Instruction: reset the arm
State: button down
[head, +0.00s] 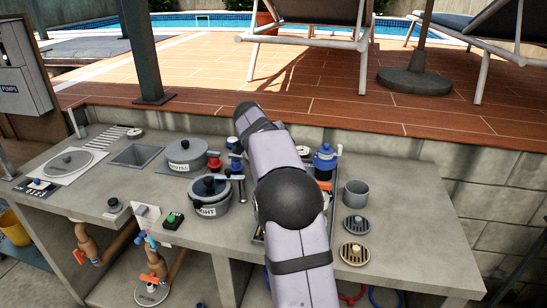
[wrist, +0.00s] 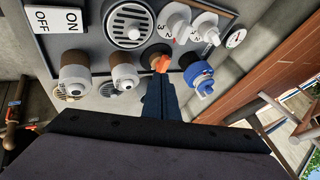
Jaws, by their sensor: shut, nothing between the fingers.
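My arm (head: 290,195) rises through the middle of the head view, over the concrete counter. My gripper is hidden from the head view behind the arm. In the wrist view my gripper (wrist: 163,88) shows as dark fingers pressed together, shut and empty. The fingertips appear in line with an orange handle (wrist: 160,64); whether they touch it I cannot tell. Around it are a blue-capped fitting (wrist: 199,76), two brown-and-white fittings (wrist: 124,75) and a round grille (wrist: 128,25).
On the counter (head: 120,245), two lidded grey pots (head: 186,157) stand left of my arm. A blue-topped valve (head: 325,158), a grey cup (head: 356,193) and two round grilles (head: 354,252) are at right. An ON/OFF plate (wrist: 55,20) shows in the wrist view. The counter's right end is clear.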

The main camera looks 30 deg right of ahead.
jog(key=s+a+f+n+y+p, duration=0.25)
jog(key=s+a+n, duration=0.25)
jog(key=a+n, duration=0.3)
jog(key=s+a+f+n+y+p, duration=0.2)
jog(key=s+a+f+n, duration=0.15)
jog(key=a+n, duration=0.45)
jog(key=s+a+f+n+g+y+p, duration=0.1)
jog(key=s+a+f+n+y+p, duration=0.1)
jog(key=s+a+n, duration=0.7)
jog(key=s+a+f+y, duration=0.1)
jog(key=s+a+f, duration=0.1)
jog(key=s+a, duration=0.3)
jog(key=shift+s+f+n+p, duration=0.2)
jog(key=shift+s+n+p, duration=0.2)
jog(key=shift+s, duration=1.75)
